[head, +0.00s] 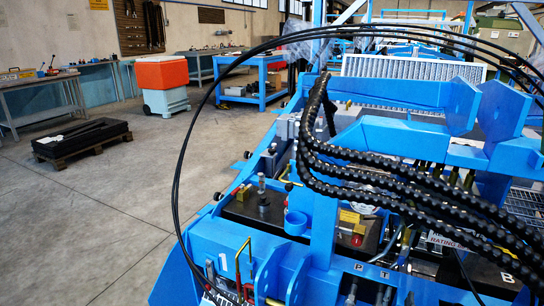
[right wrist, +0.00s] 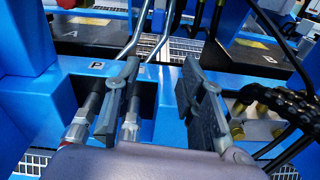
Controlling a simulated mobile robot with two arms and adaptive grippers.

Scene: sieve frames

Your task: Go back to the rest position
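In the right wrist view, my right gripper (right wrist: 160,70) is open. In the head view I cannot make out the right gripper clearly among the hoses and fittings. My left gripper is not in view.
The blue machine (head: 325,225) fills the right of the head view, with thick black hoses (head: 385,190) and thin looping cables across it. A white grille panel (head: 412,67) stands behind. Open floor (head: 95,200) lies left, with a pallet (head: 82,141) and an orange-topped bin (head: 163,85).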

